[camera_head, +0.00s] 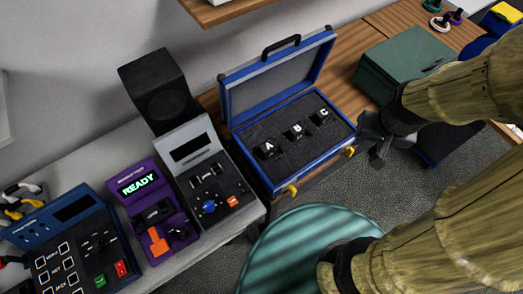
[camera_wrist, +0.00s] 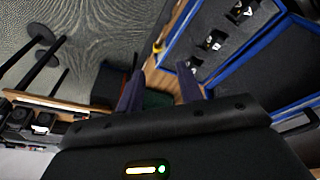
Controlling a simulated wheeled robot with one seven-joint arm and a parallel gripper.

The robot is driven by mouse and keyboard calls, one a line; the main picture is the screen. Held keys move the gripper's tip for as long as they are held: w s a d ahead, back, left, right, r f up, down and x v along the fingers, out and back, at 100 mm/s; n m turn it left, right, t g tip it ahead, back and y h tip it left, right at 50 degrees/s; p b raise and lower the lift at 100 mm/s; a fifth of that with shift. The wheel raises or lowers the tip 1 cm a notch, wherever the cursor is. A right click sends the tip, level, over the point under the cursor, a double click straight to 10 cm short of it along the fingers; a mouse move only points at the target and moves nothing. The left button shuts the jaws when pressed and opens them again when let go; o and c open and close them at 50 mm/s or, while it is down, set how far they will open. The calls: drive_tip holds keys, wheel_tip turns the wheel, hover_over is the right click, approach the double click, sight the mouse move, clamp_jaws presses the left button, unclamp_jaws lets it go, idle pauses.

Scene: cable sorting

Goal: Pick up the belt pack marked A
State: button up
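Belt pack A (camera_head: 268,149) is a small black box with a white letter A, in the dark foam of an open blue case (camera_head: 317,168). Belt pack B (camera_head: 295,131) and belt pack C (camera_head: 321,116) lie in a row to its right. My gripper (camera_head: 376,146) is outside the case, off its right side and nearest to C. In the wrist view my gripper (camera_wrist: 158,92) has its two fingers apart with nothing held between them. Belt pack A (camera_wrist: 241,11) shows there at the top right, away from the fingers.
The case lid stands open behind the packs. A green box (camera_head: 400,62) stands on the wooden desk to the right. A round teal-topped stool (camera_head: 300,250) is in front. Purple (camera_head: 150,210) and grey (camera_head: 208,170) consoles stand left of the case.

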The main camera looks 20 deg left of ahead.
drive_tip(key=o, duration=0.5)
drive_tip(key=shift+w+a, duration=0.1)
drive_tip(key=o, duration=0.5)
drive_tip(key=w+a+f+n, duration=0.1)
drive_tip(key=a, duration=0.1)
drive_tip(key=w+a+f+n+b, duration=0.1)
drive_tip(key=w+a+f, duration=0.1)
drive_tip(key=w+a+f+n+g, duration=0.1)
drive_tip(key=a+f, duration=0.1)
drive_tip(key=shift+w+a, duration=0.1)
drive_tip(key=shift+w, duration=0.25)
drive_tip(key=shift+c, duration=0.2)
drive_tip(key=n+g+b, duration=0.2)
drive_tip(key=n+b, duration=0.1)
drive_tip(key=n, duration=0.4)
hover_over(268, 146)
wheel_tip(268, 146, down, 15)
drive_tip(key=shift+f, duration=0.1)
drive_tip(key=shift+f+p, duration=0.5)
drive_tip(key=shift+f, duration=0.6)
drive_tip(key=shift+f, duration=0.1)
